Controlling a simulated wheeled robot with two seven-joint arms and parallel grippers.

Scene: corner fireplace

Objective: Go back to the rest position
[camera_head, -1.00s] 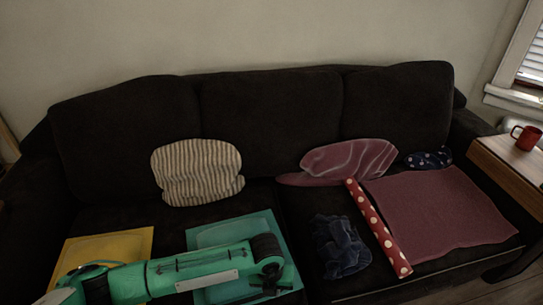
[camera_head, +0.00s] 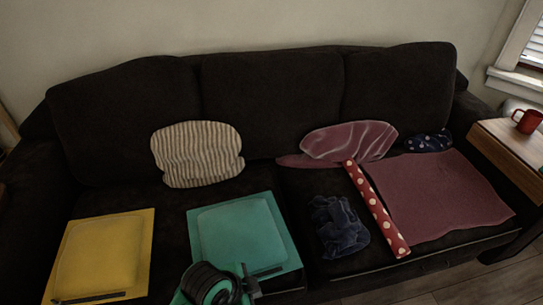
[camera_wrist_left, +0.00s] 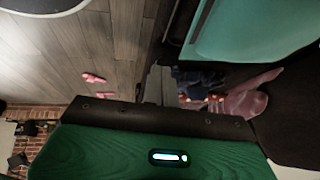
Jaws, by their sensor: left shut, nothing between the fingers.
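My left gripper (camera_head: 250,284) is low in the head view, at the front edge of the teal flat item (camera_head: 240,232) on the sofa. My round green and black wrist sits beside it. In the left wrist view the gripper's fingers (camera_wrist_left: 160,84) are together, with nothing between them. I cannot tell from the head view whether the gripper touches the teal item. My right gripper is in neither view.
The dark sofa (camera_head: 270,110) holds a yellow flat item (camera_head: 103,255), a striped cushion (camera_head: 197,155), dark blue cloth (camera_head: 338,227), a dotted red roll (camera_head: 378,210) and a mauve cloth (camera_head: 440,195). A red mug (camera_head: 527,121) stands on the wooden side table (camera_head: 508,148) at right.

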